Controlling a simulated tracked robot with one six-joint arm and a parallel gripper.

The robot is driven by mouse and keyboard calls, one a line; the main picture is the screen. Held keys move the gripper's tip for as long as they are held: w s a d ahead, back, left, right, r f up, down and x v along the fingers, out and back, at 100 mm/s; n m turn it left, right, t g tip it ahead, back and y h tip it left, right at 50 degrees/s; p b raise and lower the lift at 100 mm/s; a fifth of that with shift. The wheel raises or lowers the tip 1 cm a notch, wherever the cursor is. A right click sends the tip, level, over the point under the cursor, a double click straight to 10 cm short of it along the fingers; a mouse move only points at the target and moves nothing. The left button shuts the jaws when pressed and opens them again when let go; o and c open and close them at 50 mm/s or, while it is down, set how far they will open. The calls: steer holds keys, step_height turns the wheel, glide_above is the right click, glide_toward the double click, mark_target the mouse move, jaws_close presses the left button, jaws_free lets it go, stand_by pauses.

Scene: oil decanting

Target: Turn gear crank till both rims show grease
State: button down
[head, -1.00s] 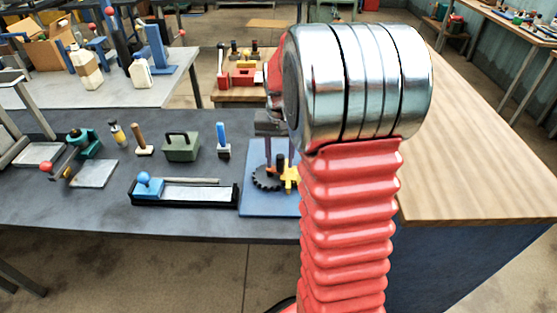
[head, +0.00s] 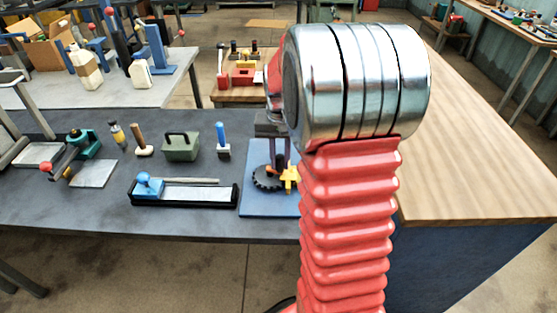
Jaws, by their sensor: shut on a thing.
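A dark toothed gear (head: 266,179) and a smaller yellow gear (head: 290,178) stand together on a blue base plate (head: 262,204) on the grey bench. My gripper (head: 279,156) reaches down over the gears from behind my arm, its two dark fingers just above them. It is shut on the crank, whose handle is mostly hidden by the fingers. My red arm sleeve and metal joint hide the right side of the plate. Grease on the rims cannot be made out at this size.
Left of the plate is a black tray (head: 134,194) with a blue-knobbed tool. Behind it stand a blue-handled brush (head: 222,140), a green box (head: 181,147) and a wooden-handled hammer (head: 141,138). A wooden tabletop (head: 480,160) at the right is clear.

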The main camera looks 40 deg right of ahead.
steer(key=shift+w, duration=0.1)
steer(key=shift+w+d+n, duration=0.1)
steer(key=shift+w+n, duration=0.05)
steer(key=shift+n, duration=0.55)
steer(key=shift+w+d+n, duration=0.1)
steer(key=shift+n, duration=0.6)
steer(key=c, duration=1.6)
jaws_free()
steer(key=shift+r, duration=0.1)
step_height(320, 180, up, 14)
steer(key=shift+f, duration=0.2)
steer(key=shift+w, duration=0.1)
